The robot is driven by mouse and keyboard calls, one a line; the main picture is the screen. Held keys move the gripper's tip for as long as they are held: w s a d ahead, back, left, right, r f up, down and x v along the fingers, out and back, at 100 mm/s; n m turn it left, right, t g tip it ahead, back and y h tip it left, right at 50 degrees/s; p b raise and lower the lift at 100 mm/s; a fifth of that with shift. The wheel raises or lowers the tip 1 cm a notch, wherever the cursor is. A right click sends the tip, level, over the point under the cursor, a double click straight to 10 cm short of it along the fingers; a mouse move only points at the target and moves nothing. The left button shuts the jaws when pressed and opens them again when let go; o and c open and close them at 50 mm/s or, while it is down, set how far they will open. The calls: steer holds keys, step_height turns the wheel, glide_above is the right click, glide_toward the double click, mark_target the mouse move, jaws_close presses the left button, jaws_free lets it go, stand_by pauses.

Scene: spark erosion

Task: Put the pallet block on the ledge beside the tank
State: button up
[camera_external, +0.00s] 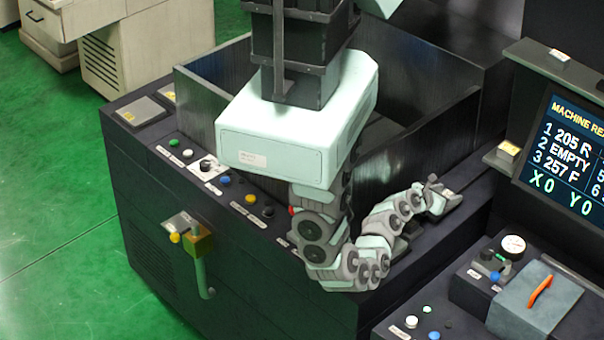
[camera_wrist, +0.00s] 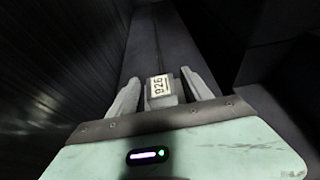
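The pallet block (camera_wrist: 160,88) is a small grey block with a pale label reading 926. In the wrist view it sits between the two fingers of my gripper (camera_wrist: 160,82), with a dark gap at each side, so the gripper looks open around it. The block appears to rest on the dark ledge (camera_wrist: 150,40), a flat strip beside the tank wall (camera_wrist: 70,70). In the external view my gripper (camera_external: 440,194) is low over the ledge to the right of the tank (camera_external: 424,142); the block there is small and hard to separate from the fingers.
The tank's ribbed wall runs close along the left of the ledge in the wrist view. A screen (camera_external: 570,150) and a control console with a grey box with an orange handle (camera_external: 535,300) stand at the right. Buttons and knobs (camera_external: 225,181) line the tank's front edge.

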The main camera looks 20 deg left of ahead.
steer(key=shift+s, duration=0.1)
steer(key=b+v, duration=0.1)
steer(key=v, duration=0.9)
steer(key=shift+s+a+r, duration=0.1)
steer(key=shift+s+a, duration=0.05)
steer(key=shift+s, duration=0.1)
steer(key=shift+s+a+r, duration=0.3)
steer(key=shift+s, duration=0.2)
